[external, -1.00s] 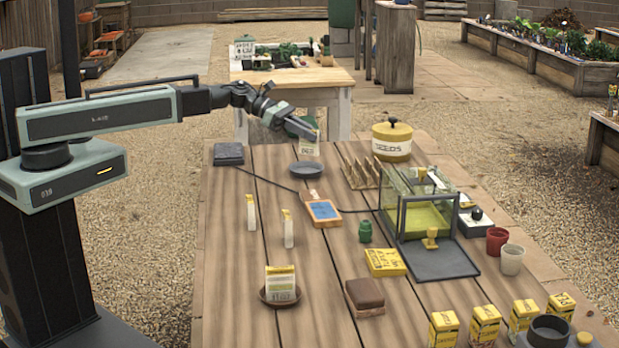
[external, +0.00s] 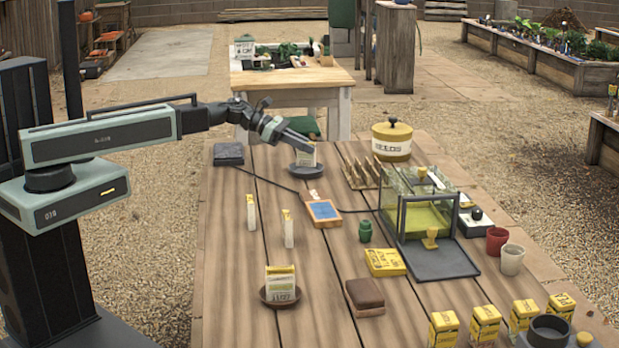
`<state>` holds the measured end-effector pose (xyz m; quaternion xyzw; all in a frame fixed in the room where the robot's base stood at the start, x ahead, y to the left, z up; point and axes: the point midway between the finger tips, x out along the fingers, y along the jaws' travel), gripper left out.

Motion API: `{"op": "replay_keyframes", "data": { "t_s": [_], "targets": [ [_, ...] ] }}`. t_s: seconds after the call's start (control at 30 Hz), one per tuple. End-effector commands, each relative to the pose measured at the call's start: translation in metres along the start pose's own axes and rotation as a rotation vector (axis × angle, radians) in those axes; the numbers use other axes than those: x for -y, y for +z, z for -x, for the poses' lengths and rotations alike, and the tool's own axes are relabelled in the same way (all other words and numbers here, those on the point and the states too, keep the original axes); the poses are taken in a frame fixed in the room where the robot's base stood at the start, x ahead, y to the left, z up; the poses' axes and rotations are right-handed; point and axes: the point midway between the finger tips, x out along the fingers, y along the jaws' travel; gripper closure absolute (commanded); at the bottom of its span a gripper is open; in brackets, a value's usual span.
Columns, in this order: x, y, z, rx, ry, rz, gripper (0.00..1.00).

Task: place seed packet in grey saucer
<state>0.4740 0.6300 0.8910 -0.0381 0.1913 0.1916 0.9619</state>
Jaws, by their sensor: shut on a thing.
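The grey saucer (external: 305,171) lies near the far end of the wooden table. My gripper (external: 308,144) is directly above it, reaching in from the left. It is shut on a seed packet (external: 306,155), a small pale upright packet with a yellow-green top. The packet's lower edge is at or just above the saucer; I cannot tell whether it touches. Another packet (external: 281,277) stands in a brown saucer (external: 264,297) near the front of the table.
A blue-faced device (external: 323,211) with a cable lies in front of the grey saucer. A rack of wooden pegs (external: 360,174), a yellow seeds tin (external: 392,140) and a glass case (external: 425,205) stand to the right. The front-left planks are mostly clear.

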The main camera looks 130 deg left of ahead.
Motion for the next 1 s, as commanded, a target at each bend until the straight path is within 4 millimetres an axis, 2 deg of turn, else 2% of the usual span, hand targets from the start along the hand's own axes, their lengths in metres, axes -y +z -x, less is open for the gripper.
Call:
{"op": "replay_keyframes", "data": {
  "t_s": [0.03,0.1,0.3,0.47,0.5,0.57,0.9,1.0],
  "targets": [
    [0.0001,-0.0179,-0.0075,0.0,0.0,0.0,1.0],
    [0.0001,-0.0232,-0.0097,0.0,0.0,0.0,1.0],
    [0.0002,-0.0184,-0.0077,0.0,0.0,0.0,1.0],
    [0.0002,-0.0229,-0.0096,0.0,0.0,0.0,1.0],
    [0.0002,-0.0216,-0.009,0.0,0.0,0.0,0.76],
    [0.0002,-0.0212,-0.0089,0.0,0.0,0.0,0.63],
    [0.0001,-0.0191,-0.008,0.0,0.0,0.0,0.63],
    [0.0005,-0.0167,-0.0011,0.0,0.001,0.0,0.63]
  ]
}}
